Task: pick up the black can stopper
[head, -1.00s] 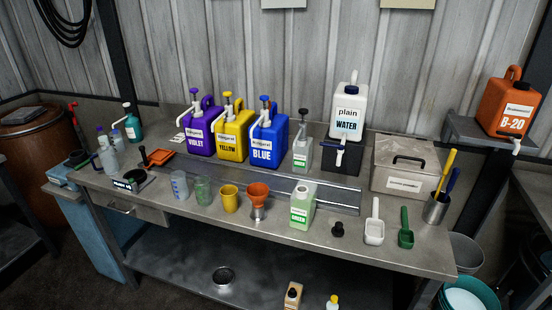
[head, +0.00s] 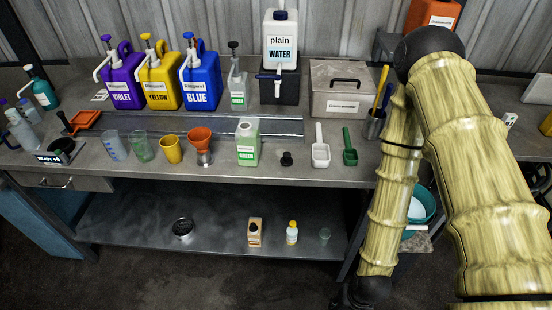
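The black can stopper (head: 286,159) is a small dark knobbed piece standing on the front part of the metal bench top. It is just right of the open-topped green can (head: 247,144) labelled GREEN and left of a white scoop (head: 320,147). My arm hangs down at the right, in front of the bench. Its dark end, with my gripper (head: 352,294), is at the bottom edge, low and to the right of the stopper and well apart from it. The fingers are too dark and cut off to read.
A green scoop (head: 350,148) and a metal cup of tools (head: 376,124) stand farther right. An orange funnel (head: 201,143) and several cups are to the left. The lower shelf (head: 130,220) holds small bottles. Bench top in front of the stopper is clear.

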